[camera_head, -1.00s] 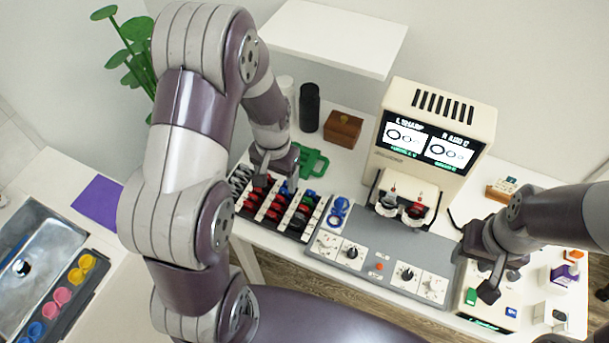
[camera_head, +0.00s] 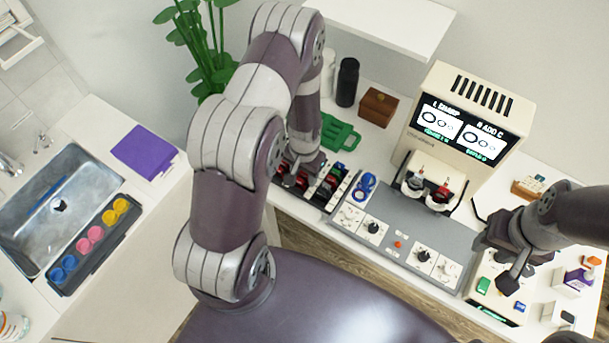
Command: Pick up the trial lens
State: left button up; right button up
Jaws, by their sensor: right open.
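Trial lenses with red, blue and dark rims stand in rows in a black lens rack (camera_head: 313,201). One red-rimmed trial lens (camera_head: 324,185) shows right of my left gripper. My left gripper (camera_head: 297,176) points down over the rack's left part, at the lenses. Its arm hides the rack's left end, and its fingertips are too small and covered to tell whether they hold a lens. A blue ringed piece (camera_head: 364,187) sits at the left end of the grey control panel.
A lens meter with a lit screen (camera_head: 460,128) stands behind the grey panel (camera_head: 405,222). A green tray (camera_head: 338,133), black cylinder (camera_head: 347,82) and brown box (camera_head: 378,106) stand behind the rack. A sink (camera_head: 60,205) and purple cloth (camera_head: 144,152) are at left.

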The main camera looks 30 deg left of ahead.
pick_arm(q)
jog(key=c, duration=0.5)
